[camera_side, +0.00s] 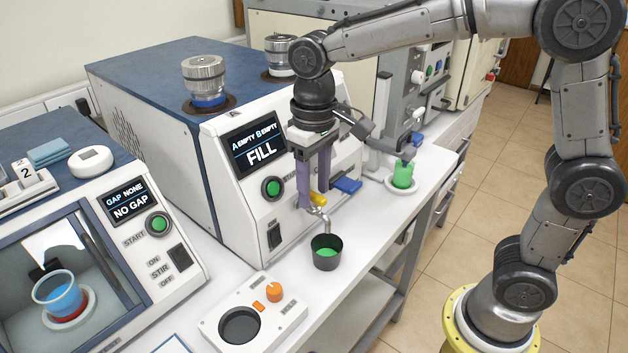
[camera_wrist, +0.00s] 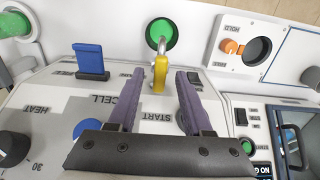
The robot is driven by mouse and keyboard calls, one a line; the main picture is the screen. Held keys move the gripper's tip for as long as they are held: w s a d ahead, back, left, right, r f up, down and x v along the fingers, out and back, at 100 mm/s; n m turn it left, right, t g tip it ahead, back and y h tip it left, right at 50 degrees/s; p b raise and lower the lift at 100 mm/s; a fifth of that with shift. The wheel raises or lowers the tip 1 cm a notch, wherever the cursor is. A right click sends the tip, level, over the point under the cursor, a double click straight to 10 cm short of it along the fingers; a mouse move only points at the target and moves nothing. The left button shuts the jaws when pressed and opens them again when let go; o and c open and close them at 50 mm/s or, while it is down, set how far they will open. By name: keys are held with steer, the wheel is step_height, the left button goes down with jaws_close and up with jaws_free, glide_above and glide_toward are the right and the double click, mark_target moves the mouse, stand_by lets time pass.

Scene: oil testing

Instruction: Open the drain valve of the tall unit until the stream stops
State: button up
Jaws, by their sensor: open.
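The tall unit (camera_side: 255,215) has a blue top and a screen reading "A EMPTY B EMPTY FILL". Its drain valve has a yellow handle (camera_side: 319,199) above a bent metal spout (camera_side: 322,216). The handle also shows in the wrist view (camera_wrist: 160,74). My gripper (camera_side: 313,200) is open at the unit's front, its purple fingers on either side of the yellow handle, with gaps visible in the wrist view (camera_wrist: 160,76). A dark cup (camera_side: 326,260) holding green liquid (camera_side: 327,252) stands under the spout. I cannot make out a stream.
A blue handle (camera_side: 347,186) sits right of my fingers, close by. A hold box with an orange knob (camera_side: 274,292) stands in front. A green-filled vessel (camera_side: 403,175) stands at the right, a windowed stirring unit (camera_side: 75,265) at the left.

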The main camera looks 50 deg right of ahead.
mark_target(314, 194)
step_height(314, 194, up, 14)
stand_by(0.6)
steer(key=shift+f, duration=0.1)
